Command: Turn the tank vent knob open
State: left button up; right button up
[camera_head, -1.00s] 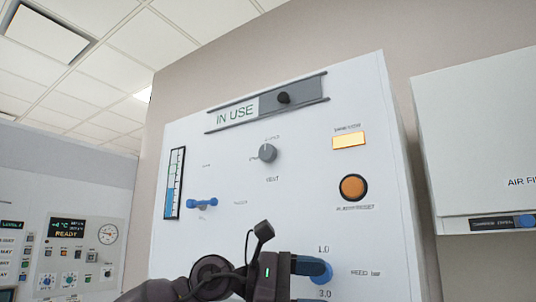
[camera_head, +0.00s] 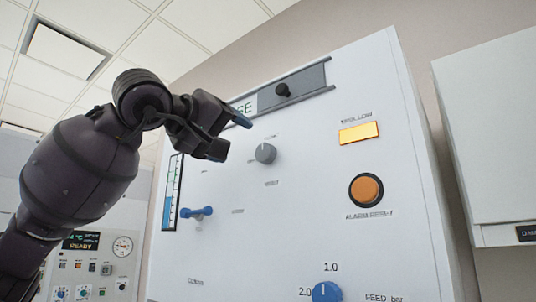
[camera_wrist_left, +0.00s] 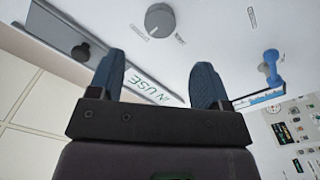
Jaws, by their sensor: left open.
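The grey round vent knob (camera_head: 265,153) sits on the white tank panel (camera_head: 300,220), below the sliding sign. It also shows in the left wrist view (camera_wrist_left: 160,20), beyond the fingers. My left gripper (camera_head: 230,137) is open and empty, with blue-tipped fingers. It is up and left of the knob in the head view and apart from it. In the left wrist view its two fingers (camera_wrist_left: 157,82) frame the "IN USE" lettering. My right gripper is in neither view.
The sign slider with a black knob (camera_head: 282,90) is above. A blue valve handle (camera_head: 196,212) and level gauge (camera_head: 172,190) are at left. A lit yellow lamp (camera_head: 359,133), orange alarm reset button (camera_head: 366,189) and blue feed knob (camera_head: 326,291) are on the panel. A white cabinet (camera_head: 490,150) stands at right.

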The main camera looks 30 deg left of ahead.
aim_at(263, 152)
pick_arm(q)
jog(key=w, duration=0.3)
jog(key=w+p, duration=0.1)
jog(key=w, duration=0.2)
jog(key=w+p, duration=0.1)
jog(key=w, duration=0.2)
jog(key=shift+d, duration=0.4)
jog(key=shift+w+f, duration=0.1)
jog(key=shift+w, duration=0.35)
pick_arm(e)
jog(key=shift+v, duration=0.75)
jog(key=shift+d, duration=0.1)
pick_arm(q)
jog(key=c, duration=0.9)
